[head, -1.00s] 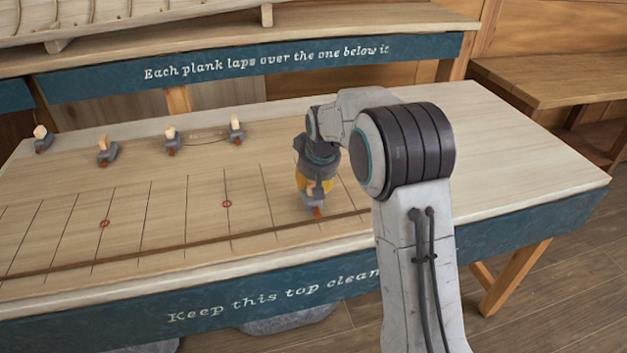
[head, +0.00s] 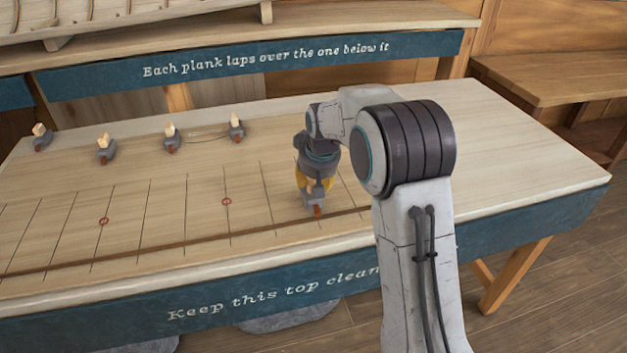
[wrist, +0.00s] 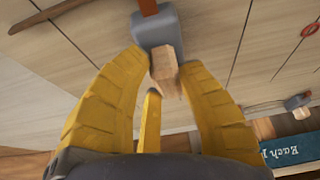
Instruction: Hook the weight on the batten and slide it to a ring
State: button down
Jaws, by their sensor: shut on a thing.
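My gripper (head: 314,181) is shut on the wooden handle of a grey weight (head: 318,198), low over the front part of the bench top. In the wrist view, the yellow fingers (wrist: 165,72) close around the pale handle, and the grey body (wrist: 157,28) is beyond them. The weight's red-brown hook (wrist: 148,6) points away toward the batten side. The brown batten (head: 190,240) runs along the bench's front. I cannot tell whether the hook touches it. Two red rings are marked on the lined top, a left one (head: 104,221) and a right one (head: 226,202).
Several similar weights stand along the back left, one of them here (head: 170,143). A thin wire or line (head: 208,135) lies by them. The bench top (head: 500,170) is clear on the right. A wooden side bench (head: 545,80) stands behind right.

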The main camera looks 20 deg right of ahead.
jog(key=shift+f+b, duration=0.4)
jog(key=shift+b, duration=0.05)
dwell(0.3)
jog(key=shift+w, duration=0.15)
dwell(0.5)
jog(key=shift+w+r+p, duration=0.15)
jog(key=shift+w+p, duration=2.1)
jog(key=shift+w, duration=0.5)
jog(key=shift+w+p, duration=0.7)
jog(key=shift+w, duration=0.15)
jog(key=shift+f+b, duration=0.25)
jog(key=shift+b, duration=0.05)
jog(key=c, duration=0.9)
grip_release()
jog(key=shift+f, duration=0.1)
jog(key=shift+o, duration=0.2)
